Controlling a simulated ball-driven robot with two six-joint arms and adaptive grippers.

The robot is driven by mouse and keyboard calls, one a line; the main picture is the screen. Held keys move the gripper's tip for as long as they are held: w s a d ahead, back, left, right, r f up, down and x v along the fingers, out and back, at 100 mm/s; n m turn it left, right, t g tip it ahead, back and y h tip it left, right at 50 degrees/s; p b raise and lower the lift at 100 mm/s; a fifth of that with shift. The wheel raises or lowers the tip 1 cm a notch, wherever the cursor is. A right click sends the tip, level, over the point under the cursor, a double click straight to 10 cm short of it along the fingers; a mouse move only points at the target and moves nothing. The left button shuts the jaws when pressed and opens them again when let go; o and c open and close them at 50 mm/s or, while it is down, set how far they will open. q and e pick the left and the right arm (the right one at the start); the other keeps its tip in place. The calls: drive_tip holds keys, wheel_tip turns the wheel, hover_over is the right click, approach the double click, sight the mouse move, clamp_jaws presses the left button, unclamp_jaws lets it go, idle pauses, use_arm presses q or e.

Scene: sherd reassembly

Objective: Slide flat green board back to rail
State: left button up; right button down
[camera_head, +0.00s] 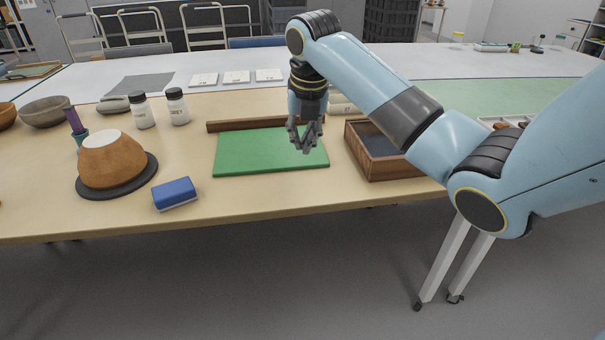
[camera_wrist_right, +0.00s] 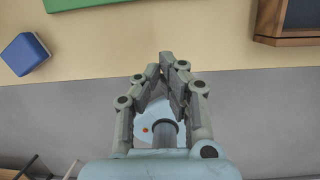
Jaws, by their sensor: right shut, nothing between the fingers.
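The flat green board (camera_head: 262,155) lies on the table, and a corner of it shows at the top left of the right wrist view (camera_wrist_right: 85,3). The brown wooden rail (camera_head: 240,125) runs along behind it; in the head view only a thin gap, if any, shows between them. My right gripper (camera_head: 305,147) is shut and empty, fingers pointing down. It overlaps the board's right part in the head view. In the right wrist view the fingertips (camera_wrist_right: 168,66) are apart from the board and appear near the table's front edge. My left gripper is out of view.
A wooden box (camera_head: 375,152) stands close right of the board. A blue sponge-like block (camera_head: 175,194) lies front left, near a brown bowl (camera_head: 108,160) on a dark disc. Two white bottles (camera_head: 177,106) stand back left. The table's front strip before the board is clear.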

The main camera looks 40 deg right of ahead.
sight(312, 186)
drive_tip(key=shift+h, duration=0.3)
drive_tip(key=x, duration=0.4)
drive_tip(key=s+d+b+x, duration=0.1)
drive_tip(key=x, duration=0.3)
drive_tip(key=s+b+x, duration=0.1)
drive_tip(key=x, duration=0.3)
drive_tip(key=shift+s+d+f, duration=0.2)
drive_tip(key=shift+s+d, duration=0.05)
drive_tip(key=w+d, duration=0.1)
drive_tip(key=w+d+b, duration=0.1)
drive_tip(key=shift+w+r, duration=0.15)
drive_tip(key=shift+w, duration=0.25)
drive_tip(key=shift+w+d, duration=0.2)
drive_tip(key=shift+w, duration=0.05)
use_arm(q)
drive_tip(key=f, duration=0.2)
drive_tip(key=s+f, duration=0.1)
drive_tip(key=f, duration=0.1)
use_arm(e)
drive_tip(key=shift+r, duration=0.1)
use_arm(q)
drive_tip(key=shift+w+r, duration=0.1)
